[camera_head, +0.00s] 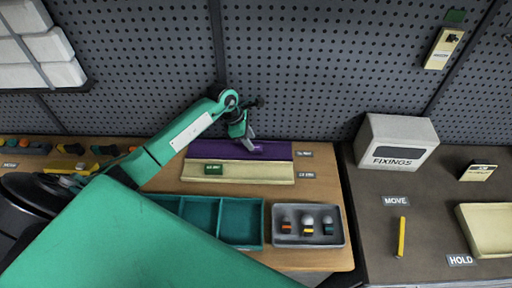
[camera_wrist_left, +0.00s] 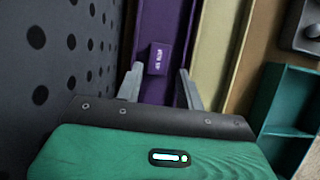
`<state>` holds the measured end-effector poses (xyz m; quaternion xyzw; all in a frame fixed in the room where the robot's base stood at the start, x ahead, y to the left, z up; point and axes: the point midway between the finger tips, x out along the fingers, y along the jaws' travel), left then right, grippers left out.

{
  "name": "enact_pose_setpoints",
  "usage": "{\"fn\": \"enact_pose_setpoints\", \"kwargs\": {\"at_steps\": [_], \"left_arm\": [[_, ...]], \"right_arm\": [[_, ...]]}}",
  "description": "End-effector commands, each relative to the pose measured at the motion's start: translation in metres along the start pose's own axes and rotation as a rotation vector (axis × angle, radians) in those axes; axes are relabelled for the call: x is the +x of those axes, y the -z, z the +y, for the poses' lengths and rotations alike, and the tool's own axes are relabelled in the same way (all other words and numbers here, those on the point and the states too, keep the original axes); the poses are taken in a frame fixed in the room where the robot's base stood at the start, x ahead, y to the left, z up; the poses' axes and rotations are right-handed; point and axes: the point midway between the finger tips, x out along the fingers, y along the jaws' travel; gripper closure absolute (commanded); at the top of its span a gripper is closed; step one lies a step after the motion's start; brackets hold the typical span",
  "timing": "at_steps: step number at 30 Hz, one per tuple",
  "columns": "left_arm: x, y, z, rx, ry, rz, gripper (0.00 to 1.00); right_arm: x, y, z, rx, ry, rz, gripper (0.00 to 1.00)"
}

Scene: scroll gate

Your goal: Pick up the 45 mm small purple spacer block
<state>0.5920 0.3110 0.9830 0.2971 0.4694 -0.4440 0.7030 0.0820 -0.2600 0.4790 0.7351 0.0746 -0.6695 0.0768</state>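The small purple spacer block (camera_wrist_left: 159,58) has a pale printed label and sits on a purple strip (camera_wrist_left: 150,25) in the left wrist view. In the head view the purple strip (camera_head: 275,149) runs along the back of the wooden bench, and the block is hard to tell apart from it beside the fingers. My left gripper (camera_head: 250,145) is over this strip. In the left wrist view the left gripper (camera_wrist_left: 160,82) is open, with a finger on each side and the block just beyond and between the tips, not gripped. My right gripper is not in view.
A cream strip (camera_head: 255,172) in front bears a green block (camera_head: 213,169). A teal divided tray (camera_head: 241,220) and a grey tray (camera_head: 332,236) with several small pieces stand nearer. Pegboard (camera_head: 300,70) rises close behind. A FIXINGS box (camera_head: 397,142) stands on the right bench.

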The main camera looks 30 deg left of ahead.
Motion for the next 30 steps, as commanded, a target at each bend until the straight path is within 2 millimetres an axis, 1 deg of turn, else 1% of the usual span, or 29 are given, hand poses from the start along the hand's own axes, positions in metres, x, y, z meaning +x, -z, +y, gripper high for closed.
{"fn": "enact_pose_setpoints", "kwargs": {"at_steps": [1,6,9,12,19,20,24,25,30], "left_arm": [[0.002,-0.003,-0.001,-0.003,0.005,-0.002,0.62],[0.024,-0.004,0.001,-0.002,0.005,-0.002,0.62],[0.035,-0.002,0.002,-0.002,0.003,-0.001,0.62],[0.041,-0.002,0.002,-0.001,0.002,-0.001,0.62],[0.042,-0.001,0.002,0.000,0.001,0.000,0.62],[0.042,-0.001,0.002,0.000,0.001,0.000,0.66],[0.042,-0.001,0.002,0.000,0.001,0.000,0.93],[0.042,-0.001,0.002,0.000,0.001,0.000,0.97],[0.042,-0.001,0.002,0.000,0.000,0.000,0.97]], "right_arm": [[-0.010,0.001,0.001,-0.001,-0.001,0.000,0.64],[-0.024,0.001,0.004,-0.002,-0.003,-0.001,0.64],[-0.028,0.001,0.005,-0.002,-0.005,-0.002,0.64],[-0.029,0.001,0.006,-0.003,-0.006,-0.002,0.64],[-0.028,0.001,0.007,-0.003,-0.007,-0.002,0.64],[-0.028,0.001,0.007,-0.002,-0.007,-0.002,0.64],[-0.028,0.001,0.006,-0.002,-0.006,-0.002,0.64],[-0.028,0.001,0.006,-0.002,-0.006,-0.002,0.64],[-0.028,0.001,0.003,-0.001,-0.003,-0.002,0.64]]}}
